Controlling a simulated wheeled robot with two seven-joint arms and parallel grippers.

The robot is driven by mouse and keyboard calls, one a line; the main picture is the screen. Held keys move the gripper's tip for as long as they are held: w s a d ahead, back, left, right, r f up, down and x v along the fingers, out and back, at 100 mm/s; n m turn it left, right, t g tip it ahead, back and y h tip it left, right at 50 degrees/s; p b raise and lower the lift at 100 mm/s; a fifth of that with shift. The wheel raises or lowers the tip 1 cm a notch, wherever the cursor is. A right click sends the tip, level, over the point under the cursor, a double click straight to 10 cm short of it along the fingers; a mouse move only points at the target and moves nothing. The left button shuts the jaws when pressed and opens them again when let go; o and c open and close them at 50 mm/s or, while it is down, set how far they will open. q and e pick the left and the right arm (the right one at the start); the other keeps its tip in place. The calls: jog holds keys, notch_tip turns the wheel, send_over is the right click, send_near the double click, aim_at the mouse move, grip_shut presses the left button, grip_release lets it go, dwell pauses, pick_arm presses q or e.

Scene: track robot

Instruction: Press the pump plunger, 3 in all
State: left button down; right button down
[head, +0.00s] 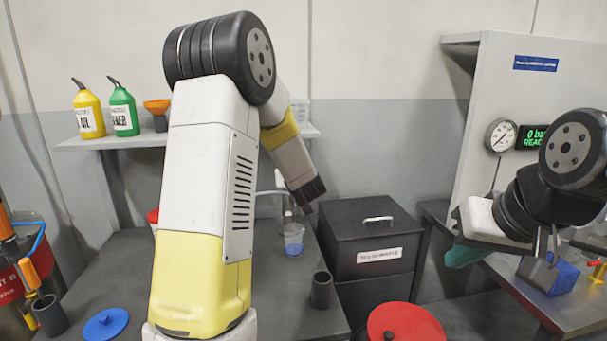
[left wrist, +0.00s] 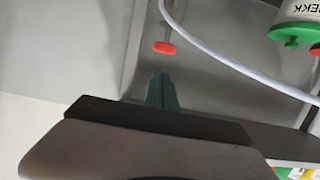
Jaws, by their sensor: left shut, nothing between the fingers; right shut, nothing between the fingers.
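A small clear vessel with blue liquid (head: 293,240) stands on the dark bench, in the head view. A pale upright part rises above it, and its top is partly hidden by my left arm; I cannot make out the plunger clearly. My left gripper (head: 308,192) is just above and to the right of that part, mostly hidden in the dark wrist end. In the left wrist view its dark green fingers (left wrist: 162,92) are shut and empty, below a red-tipped part (left wrist: 164,47). My right gripper (head: 547,243) is shut and empty at the right, above a blue block (head: 556,276).
A dark lidded box (head: 372,228) stands right of the vessel. A dark cup (head: 321,290), a blue lid (head: 106,323) and a red disc (head: 405,324) are in front. A shelf (head: 135,141) holds yellow and green bottles. A gauge (head: 501,135) hangs at right.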

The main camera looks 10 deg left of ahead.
pick_arm(q)
jog(key=shift+v, duration=1.6)
